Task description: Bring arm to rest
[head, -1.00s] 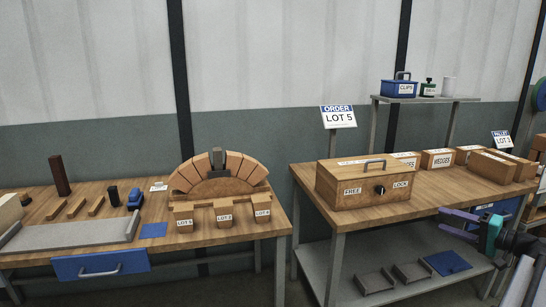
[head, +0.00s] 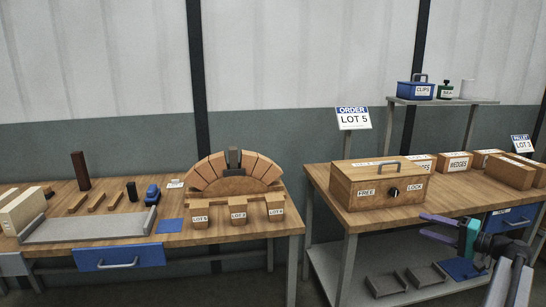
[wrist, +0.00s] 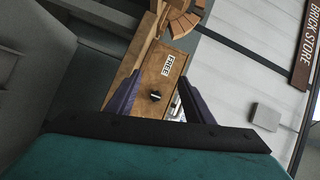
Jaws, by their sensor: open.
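My gripper (head: 436,228) is at the lower right of the head view, in front of the right bench. Its two purple fingers are apart with nothing between them. In the wrist view my gripper (wrist: 152,90) also shows open, its fingers framing the wooden box beyond. That wooden box (head: 372,197), marked FREE and LOCK, with a dark knob and a lid handle, sits closed on the right bench (head: 455,198). The gripper is apart from it. The box also shows in the wrist view (wrist: 150,80), turned on its side.
The left bench (head: 120,212) bears a brick arch (head: 215,170) with a grey keystone, labelled lot blocks, a grey tray (head: 90,228) and wooden strips. A blue drawer (head: 118,256) is beneath. A shelf (head: 440,101) holds a blue CLIPS box (head: 416,91). Boxes stand at the right bench's back.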

